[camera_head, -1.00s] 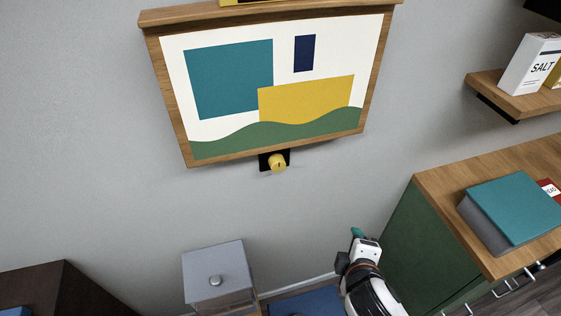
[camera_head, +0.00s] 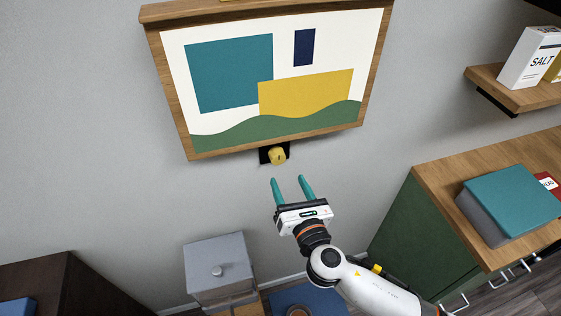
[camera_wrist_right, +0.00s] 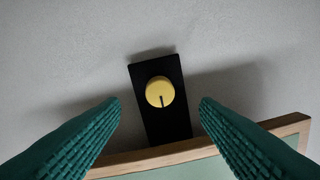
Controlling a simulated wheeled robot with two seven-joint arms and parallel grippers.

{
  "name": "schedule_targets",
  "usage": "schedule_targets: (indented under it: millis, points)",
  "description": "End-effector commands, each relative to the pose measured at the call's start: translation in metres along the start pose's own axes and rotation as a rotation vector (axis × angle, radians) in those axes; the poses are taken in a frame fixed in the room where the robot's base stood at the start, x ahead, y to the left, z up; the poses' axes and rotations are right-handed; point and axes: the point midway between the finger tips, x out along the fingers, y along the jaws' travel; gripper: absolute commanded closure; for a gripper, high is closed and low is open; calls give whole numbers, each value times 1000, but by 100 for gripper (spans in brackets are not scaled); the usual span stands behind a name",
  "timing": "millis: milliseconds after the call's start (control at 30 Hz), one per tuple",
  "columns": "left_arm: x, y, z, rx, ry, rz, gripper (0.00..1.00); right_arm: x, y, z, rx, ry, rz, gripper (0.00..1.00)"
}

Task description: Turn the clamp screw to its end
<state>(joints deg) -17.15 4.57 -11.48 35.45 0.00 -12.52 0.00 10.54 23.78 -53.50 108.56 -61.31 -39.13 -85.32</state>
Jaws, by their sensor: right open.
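The clamp screw is a round yellow knob (camera_head: 278,156) with a dark mark line, on a black plate (camera_head: 265,155) under the bottom edge of the framed picture. In the right wrist view the knob (camera_wrist_right: 160,92) sits between the two fingers, farther off, with its mark pointing down and the black plate (camera_wrist_right: 168,127) behind it. My right gripper (camera_head: 292,180) has two green fingers spread apart and empty. It is below the knob in the head view and does not touch it. My left gripper is not in view.
The wood-framed picture (camera_head: 151,60) hangs right above the knob. A grey box (camera_head: 218,262) stands below left. A green cabinet (camera_head: 398,230) with a wooden top and a teal book (camera_head: 510,197) is at the right. The wall around the knob is bare.

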Motion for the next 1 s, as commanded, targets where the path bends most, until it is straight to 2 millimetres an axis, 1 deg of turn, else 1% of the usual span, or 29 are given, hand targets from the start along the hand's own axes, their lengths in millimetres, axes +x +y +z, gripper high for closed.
schedule_targets:
  millis: [33, 100, 200, 333, 500, 767, 800, 867, 1000]
  points:
    - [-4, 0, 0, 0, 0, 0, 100, 12, -1, -4, -1, 3, 0, 44]
    - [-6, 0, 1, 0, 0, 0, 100, 26, 0, -3, 1, 2, 2, 44]
    - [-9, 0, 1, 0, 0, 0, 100, 44, 0, -2, 2, 1, 1, 44]
    - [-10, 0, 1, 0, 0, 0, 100, 60, 0, -1, 3, 0, 2, 44]
    - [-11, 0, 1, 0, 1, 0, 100, 70, 0, 0, 4, 0, 2, 44]
    - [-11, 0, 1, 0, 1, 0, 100, 72, 0, 0, 5, -1, 2, 44]
    - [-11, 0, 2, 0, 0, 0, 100, 72, 0, 0, 5, -1, 2, 47]
    - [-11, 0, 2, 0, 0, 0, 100, 71, 0, 0, 5, -1, 2, 57]
    - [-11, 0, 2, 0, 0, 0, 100, 71, 0, 0, 5, -1, 2, 80]
